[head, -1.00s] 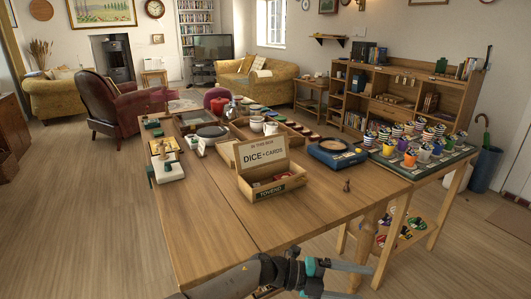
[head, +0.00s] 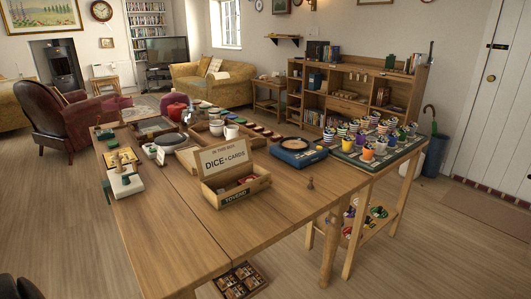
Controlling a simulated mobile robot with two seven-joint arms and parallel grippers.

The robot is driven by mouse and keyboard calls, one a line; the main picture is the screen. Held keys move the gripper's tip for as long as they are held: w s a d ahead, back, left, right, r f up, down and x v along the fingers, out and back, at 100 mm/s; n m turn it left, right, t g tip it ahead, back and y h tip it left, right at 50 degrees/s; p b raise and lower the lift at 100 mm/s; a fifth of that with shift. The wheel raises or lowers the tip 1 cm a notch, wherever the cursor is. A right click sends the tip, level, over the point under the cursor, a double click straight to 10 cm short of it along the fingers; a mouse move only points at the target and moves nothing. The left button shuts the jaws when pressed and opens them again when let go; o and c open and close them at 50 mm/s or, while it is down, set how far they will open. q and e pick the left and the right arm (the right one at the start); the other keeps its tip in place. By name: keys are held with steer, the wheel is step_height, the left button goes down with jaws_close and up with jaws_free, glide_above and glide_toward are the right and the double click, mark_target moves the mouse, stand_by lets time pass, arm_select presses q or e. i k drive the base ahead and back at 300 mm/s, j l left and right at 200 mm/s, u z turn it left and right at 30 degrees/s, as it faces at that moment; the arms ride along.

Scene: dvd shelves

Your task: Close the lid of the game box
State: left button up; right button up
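The wooden game box (head: 236,190) stands near the middle of the table in the head view. Its lid (head: 225,157), labelled "DICE + CARDS", is open and stands up at the back of the box. Small items, one of them red, show inside the box. No gripper fingers show. A dark rounded shape at the lower left edge may be part of my arm.
The table (head: 170,232) has a bare front area. Around the box are a blue box with a round tray (head: 299,151), a small pawn (head: 310,184), white cups (head: 231,132) and a white board (head: 126,184). A stand of colourful cups (head: 374,143) adjoins on the right.

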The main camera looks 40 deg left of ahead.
mark_target(211, 160)
steer(key=j+z, duration=0.2)
steer(key=j, duration=0.25)
steer(key=j+z, duration=0.15)
steer(key=j, duration=0.25)
steer(key=k+j+z, duration=0.2)
steer(key=j, duration=0.25)
steer(key=j+z, duration=0.2)
steer(key=j, duration=0.2)
steer(key=k+j+z, duration=0.15)
steer(key=j, duration=0.25)
